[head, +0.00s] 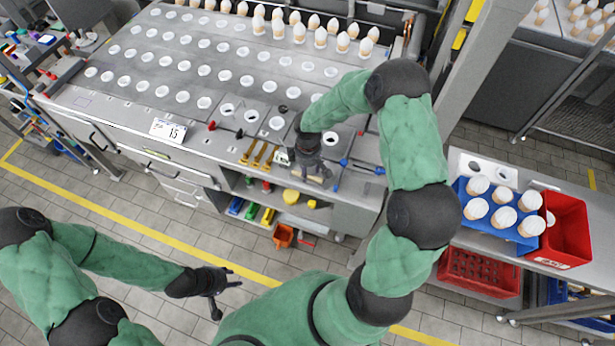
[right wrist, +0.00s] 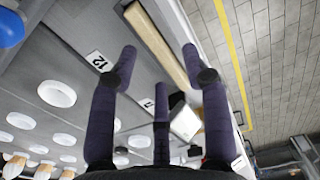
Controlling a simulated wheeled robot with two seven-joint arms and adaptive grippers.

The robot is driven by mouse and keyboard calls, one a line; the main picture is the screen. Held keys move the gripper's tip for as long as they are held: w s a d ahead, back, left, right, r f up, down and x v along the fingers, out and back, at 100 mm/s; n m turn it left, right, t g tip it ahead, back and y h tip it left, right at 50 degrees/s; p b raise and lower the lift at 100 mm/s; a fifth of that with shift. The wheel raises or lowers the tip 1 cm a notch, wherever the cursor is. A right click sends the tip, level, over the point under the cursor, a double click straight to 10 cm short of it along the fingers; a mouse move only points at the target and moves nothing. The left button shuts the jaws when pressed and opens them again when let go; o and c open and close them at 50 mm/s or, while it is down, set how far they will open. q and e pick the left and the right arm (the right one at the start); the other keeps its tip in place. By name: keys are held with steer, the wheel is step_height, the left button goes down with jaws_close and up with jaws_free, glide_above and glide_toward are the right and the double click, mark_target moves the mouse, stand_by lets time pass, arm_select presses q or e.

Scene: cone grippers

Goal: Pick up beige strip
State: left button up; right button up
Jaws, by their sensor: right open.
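The beige strip (right wrist: 158,46) lies on the grey worktop in the right wrist view, running diagonally between the spread fingers of my right gripper (right wrist: 160,60). The fingers are open and not closed on it; I cannot tell whether any touches it. In the head view my right gripper (head: 312,168) is over the front edge area of the workbench, and a small part of the beige strip (head: 316,181) shows just below it. The rest is hidden by the fingers. My left gripper (head: 212,286) is open and empty over the floor, away from the bench.
A white block (right wrist: 186,122) lies close to the right gripper's fingers. Several brass-coloured tools (head: 258,154) lie left of it, and blue-handled tools (head: 362,166) lie right. The workbench (head: 140,75) carries rows of white cups. A blue crate (head: 490,228) and a red bin (head: 568,230) stand at right.

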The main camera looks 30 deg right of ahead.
steer(key=shift+f, duration=0.85)
jaws_close()
steer(key=shift+r, duration=0.15)
